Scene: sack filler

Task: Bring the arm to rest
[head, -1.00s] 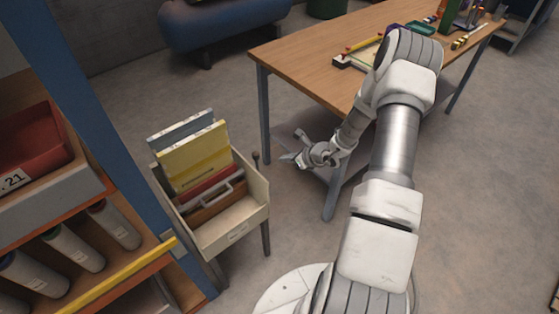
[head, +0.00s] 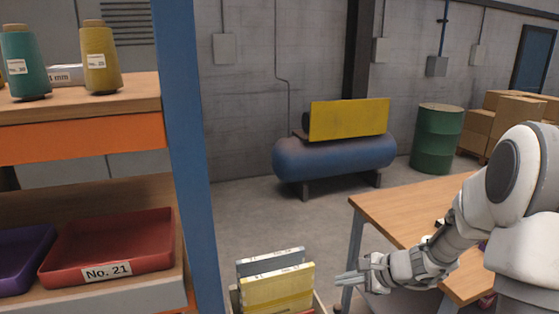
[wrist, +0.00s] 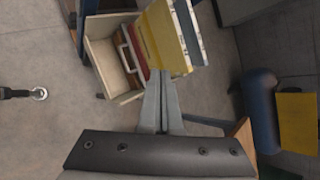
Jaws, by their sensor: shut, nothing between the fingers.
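My gripper (head: 350,279) is at the lower middle of the head view, just right of the yellow binder in the file box. Its fingers are shut and hold nothing. My arm is folded from the right edge of the picture, in front of the wooden table. In the wrist view, the closed fingers (wrist: 162,82) point at the file box, with their tips overlapping the yellow binder in the picture. I cannot tell the exact gap between them.
The file box (wrist: 103,56) holds a yellow binder (head: 277,290) and other folders. A blue-posted shelf (head: 190,150) with a red tray (head: 110,250) stands left. The wooden table (head: 405,205) is right. A blue tank (head: 335,157) and green drum (head: 437,138) stand behind, with open floor between.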

